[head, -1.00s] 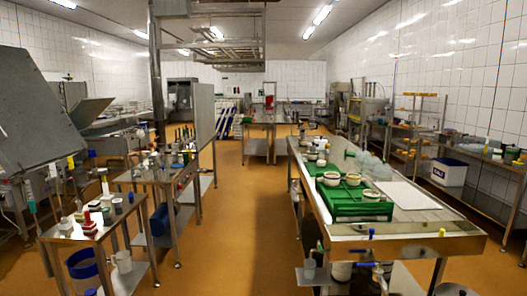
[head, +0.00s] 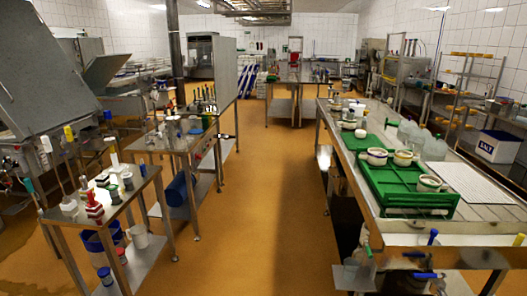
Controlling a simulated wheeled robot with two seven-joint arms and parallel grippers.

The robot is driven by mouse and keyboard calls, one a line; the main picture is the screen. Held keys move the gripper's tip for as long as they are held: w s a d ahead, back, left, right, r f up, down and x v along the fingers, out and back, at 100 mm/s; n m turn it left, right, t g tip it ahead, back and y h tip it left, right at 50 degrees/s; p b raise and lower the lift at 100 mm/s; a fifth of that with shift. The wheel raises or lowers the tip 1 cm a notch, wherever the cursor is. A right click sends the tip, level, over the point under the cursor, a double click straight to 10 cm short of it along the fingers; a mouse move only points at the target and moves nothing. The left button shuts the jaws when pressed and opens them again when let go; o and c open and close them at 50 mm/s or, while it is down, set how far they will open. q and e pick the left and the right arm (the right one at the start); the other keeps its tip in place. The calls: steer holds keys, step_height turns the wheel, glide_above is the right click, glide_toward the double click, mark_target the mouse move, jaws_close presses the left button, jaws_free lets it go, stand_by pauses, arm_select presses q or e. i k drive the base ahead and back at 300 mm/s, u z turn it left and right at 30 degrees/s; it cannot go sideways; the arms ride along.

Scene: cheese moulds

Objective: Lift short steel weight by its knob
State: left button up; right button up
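Neither of my grippers is in the head view. Small greyish, metal-looking pieces stand at the far left part of the long right-hand steel table; one grey cylinder (head: 348,113) is among them. They are too small to tell whether one is the short steel weight or to make out a knob. Grey cylinders (head: 127,181) also stand on the near left cart; I cannot tell what they are. Cheese moulds in white with coloured rims, such as one (head: 403,158), sit on the green trays (head: 400,197).
The long steel table (head: 480,232) fills the right side. The left cart (head: 66,216) holds several bottles and brushes. An open floor aisle (head: 265,200) runs between. A SALT box (head: 498,147) stands far right.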

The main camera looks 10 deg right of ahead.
mark_target(350, 115)
steer(key=i, duration=3.25)
steer(key=z, duration=1.6)
steer(key=i, duration=0.35)
steer(key=u, duration=0.2)
